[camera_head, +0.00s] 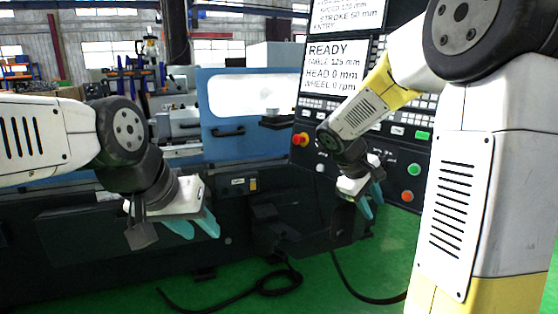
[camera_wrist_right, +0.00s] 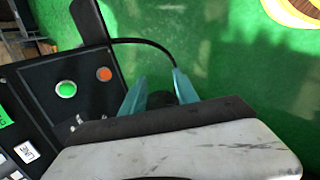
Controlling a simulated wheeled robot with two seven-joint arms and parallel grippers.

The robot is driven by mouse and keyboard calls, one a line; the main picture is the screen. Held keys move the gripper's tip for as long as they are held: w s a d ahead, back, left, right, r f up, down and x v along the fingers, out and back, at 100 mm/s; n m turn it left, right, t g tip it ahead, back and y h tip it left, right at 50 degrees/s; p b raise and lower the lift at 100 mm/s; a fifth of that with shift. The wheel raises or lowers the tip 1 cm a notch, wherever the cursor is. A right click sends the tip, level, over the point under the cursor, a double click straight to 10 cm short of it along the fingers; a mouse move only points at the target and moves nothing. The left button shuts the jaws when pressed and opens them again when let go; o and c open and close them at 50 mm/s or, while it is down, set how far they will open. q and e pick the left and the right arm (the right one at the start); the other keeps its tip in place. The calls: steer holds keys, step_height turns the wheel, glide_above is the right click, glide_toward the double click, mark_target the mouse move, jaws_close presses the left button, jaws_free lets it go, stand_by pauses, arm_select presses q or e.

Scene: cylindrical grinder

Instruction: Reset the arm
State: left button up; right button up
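My left gripper (camera_head: 203,234) hangs in front of the grinder's dark lower front, its two teal fingers apart with nothing between them. My right gripper (camera_head: 375,209) is in front of the control panel's lower part, pointing down. In the right wrist view its teal fingers (camera_wrist_right: 158,78) are apart and empty, with green floor and a black cable beyond. The control panel (camera_head: 398,160) shows a READY screen (camera_head: 333,68), a green button (camera_head: 414,169) and an orange button (camera_head: 407,196). These buttons also show in the right wrist view, left of the fingers.
The cylindrical grinder (camera_head: 222,130) with its blue door stands behind both arms. A red knob (camera_head: 299,139) sits at the panel's left edge. Black cables (camera_head: 280,280) lie on the green floor (camera_head: 330,295). Free floor shows in front of the machine.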

steer(key=s+a+r+m+t+y, duration=0.1)
steer(key=s+a+r+m+y, duration=0.1)
steer(key=s, duration=0.4)
steer(key=s+a+r+m+t+y, duration=0.1)
steer(key=s+a+r+m+y, duration=0.1)
steer(key=s, duration=0.4)
steer(key=s+a+r+m+t+y, duration=0.1)
steer(key=s+a+r+m+y, duration=0.1)
steer(key=s+a+y, duration=0.2)
steer(key=s+a, duration=0.2)
steer(key=s, duration=0.1)
steer(key=shift+r+m, duration=0.25)
steer(key=shift+m, duration=0.15)
